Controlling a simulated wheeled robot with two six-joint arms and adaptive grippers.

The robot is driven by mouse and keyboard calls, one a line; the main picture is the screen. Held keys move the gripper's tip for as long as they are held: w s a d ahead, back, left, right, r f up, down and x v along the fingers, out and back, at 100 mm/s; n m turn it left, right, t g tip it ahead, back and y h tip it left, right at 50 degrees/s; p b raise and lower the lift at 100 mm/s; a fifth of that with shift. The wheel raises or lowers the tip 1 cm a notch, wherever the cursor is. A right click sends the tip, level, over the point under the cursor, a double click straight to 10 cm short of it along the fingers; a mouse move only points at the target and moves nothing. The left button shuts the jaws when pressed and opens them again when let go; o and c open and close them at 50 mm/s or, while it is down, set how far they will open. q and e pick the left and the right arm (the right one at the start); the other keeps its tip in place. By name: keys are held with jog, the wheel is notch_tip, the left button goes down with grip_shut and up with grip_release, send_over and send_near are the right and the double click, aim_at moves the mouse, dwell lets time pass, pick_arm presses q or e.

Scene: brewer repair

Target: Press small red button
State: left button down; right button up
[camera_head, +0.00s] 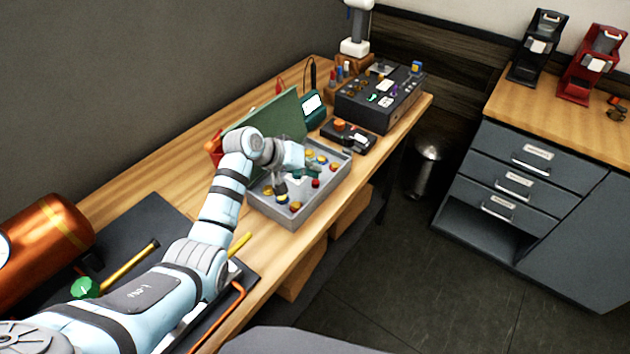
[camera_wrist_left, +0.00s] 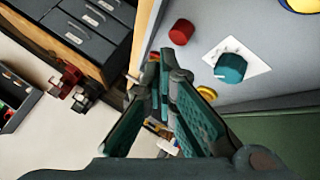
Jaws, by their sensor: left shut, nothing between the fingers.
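A grey control panel box (camera_head: 322,202) with several red, yellow and teal buttons and knobs sits on the wooden bench in the head view. A small red round piece (camera_head: 315,183) is on its face. In the left wrist view, a red round button or knob (camera_wrist_left: 181,31) stands on the grey panel beside a teal knob (camera_wrist_left: 230,68) on a white plate. I cannot tell which red piece is the small red button. My left gripper (camera_head: 281,191) is over the panel, shut and empty; its dark teal fingers (camera_wrist_left: 168,105) show in the wrist view. Contact with the panel cannot be told.
A green board (camera_head: 270,120) stands behind the panel. A small dark box with an orange knob (camera_head: 348,135) and a larger dark box (camera_head: 378,105) sit farther back. A copper tank (camera_head: 42,240) is at the left. A grey drawer cabinet (camera_head: 530,180) stands right, across open floor.

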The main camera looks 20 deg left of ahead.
aim_at(313, 180)
pick_arm(q)
jog(key=shift+f, duration=0.15)
dwell(0.4)
jog(key=shift+f, duration=0.3)
jog(key=shift+f, duration=0.4)
dwell(0.5)
jog(key=shift+r, duration=0.1)
jog(key=shift+r+p, duration=0.75)
jog(key=shift+p, duration=0.15)
notch_tip(313, 180, up, 3)
jog(key=p, duration=0.3)
jog(key=shift+f, duration=0.1)
jog(key=shift+r+p, duration=0.45)
jog(key=shift+r, duration=0.7)
